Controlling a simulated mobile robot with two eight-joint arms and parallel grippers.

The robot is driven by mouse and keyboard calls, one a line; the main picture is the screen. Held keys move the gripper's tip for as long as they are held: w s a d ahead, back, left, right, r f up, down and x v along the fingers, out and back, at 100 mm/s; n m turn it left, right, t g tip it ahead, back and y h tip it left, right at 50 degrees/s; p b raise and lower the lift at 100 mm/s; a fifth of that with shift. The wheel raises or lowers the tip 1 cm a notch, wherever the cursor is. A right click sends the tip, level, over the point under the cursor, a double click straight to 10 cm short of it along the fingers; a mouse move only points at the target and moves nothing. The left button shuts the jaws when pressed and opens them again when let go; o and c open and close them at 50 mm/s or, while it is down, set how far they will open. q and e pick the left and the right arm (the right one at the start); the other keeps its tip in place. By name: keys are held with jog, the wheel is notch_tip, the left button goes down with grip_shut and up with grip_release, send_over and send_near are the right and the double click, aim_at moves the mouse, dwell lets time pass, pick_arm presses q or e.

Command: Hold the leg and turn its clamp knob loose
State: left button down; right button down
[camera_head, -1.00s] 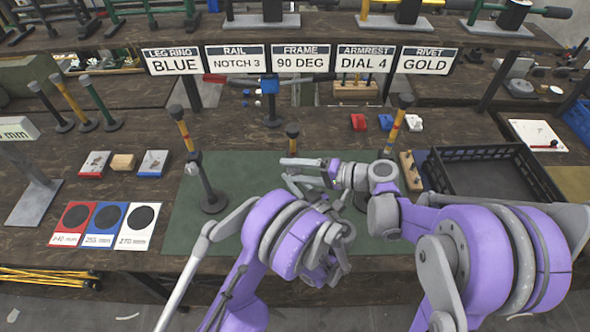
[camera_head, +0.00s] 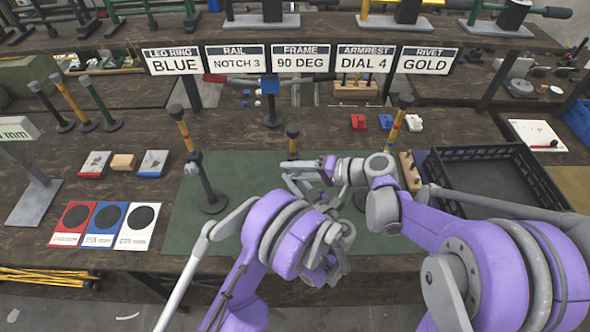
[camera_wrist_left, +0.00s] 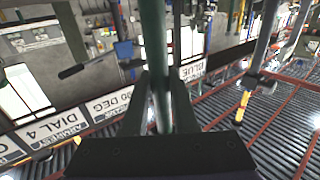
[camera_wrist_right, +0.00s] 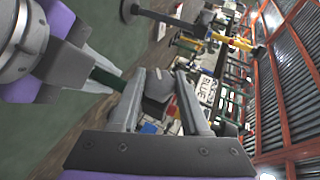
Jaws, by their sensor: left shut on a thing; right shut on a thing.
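The leg (camera_wrist_left: 153,40) is a dark green tube running between the fingers of my left gripper (camera_wrist_left: 160,76), which is shut on it. The leg also shows in the right wrist view (camera_wrist_right: 106,78), held beside my left arm. The grey clamp knob (camera_wrist_right: 158,85) sits between the fingers of my right gripper (camera_wrist_right: 160,92), which is shut on it. In the head view my right gripper (camera_head: 300,172) is above the green mat, close to the left one. My arms hide the leg, the knob and my left fingertips there.
Upright posts with yellow and orange tops (camera_head: 187,135) stand on and around the green mat (camera_head: 245,165). A black crate (camera_head: 450,200) lies right of it. Red, blue and white cards (camera_head: 104,225) lie left. Label signs (camera_head: 301,58) hang behind.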

jog(key=shift+n+h, duration=0.3)
jog(key=shift+h, duration=0.5)
jog(key=shift+c, duration=1.9)
grip_release()
jog(key=v, duration=1.2)
